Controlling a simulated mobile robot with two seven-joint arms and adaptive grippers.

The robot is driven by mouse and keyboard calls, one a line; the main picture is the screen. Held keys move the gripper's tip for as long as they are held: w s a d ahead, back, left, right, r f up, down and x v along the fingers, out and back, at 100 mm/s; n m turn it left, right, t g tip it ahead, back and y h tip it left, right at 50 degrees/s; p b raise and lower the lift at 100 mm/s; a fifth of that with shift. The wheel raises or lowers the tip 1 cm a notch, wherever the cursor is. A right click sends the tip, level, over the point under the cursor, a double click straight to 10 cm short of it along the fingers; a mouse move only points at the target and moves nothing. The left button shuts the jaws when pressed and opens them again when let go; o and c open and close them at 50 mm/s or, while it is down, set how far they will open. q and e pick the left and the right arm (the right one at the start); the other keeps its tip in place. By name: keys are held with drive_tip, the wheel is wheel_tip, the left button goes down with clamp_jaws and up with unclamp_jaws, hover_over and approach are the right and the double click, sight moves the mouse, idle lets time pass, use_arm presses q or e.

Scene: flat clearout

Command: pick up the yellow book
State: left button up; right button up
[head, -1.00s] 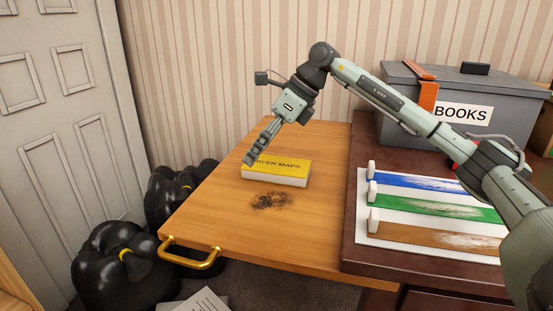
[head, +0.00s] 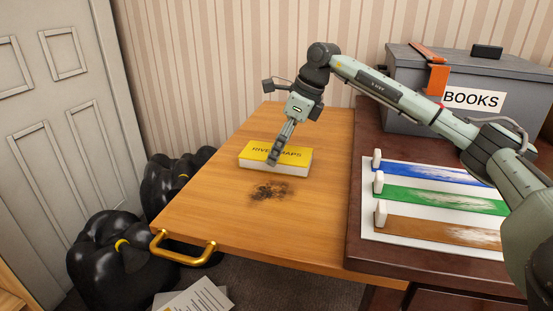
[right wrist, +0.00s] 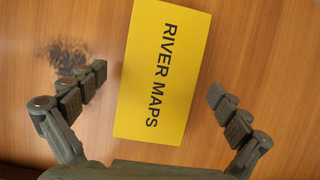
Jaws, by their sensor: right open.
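The yellow book (head: 298,158), titled RIVER MAPS, lies flat on the light wooden leaf of the desk (head: 215,215), with its pale page edges facing me. My right gripper (head: 272,160) points down over the book in the head view and hides part of its title. In the right wrist view the book's yellow cover (right wrist: 165,68) shows between the two spread fingers of my right gripper (right wrist: 158,88), which is open and empty. A gap shows between each finger and the book. My left gripper is not in view.
A grey BOOKS box (head: 460,92) stands at the back right. A white board with blue, green and brown strips (head: 440,200) lies on the dark desk. A dark scorch mark (head: 270,190) is in front of the book. Black bags (head: 115,255) and a brass handle (head: 183,252) are at left.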

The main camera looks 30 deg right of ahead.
drive_tip(key=shift+r, duration=0.1)
drive_tip(key=c, duration=1.5)
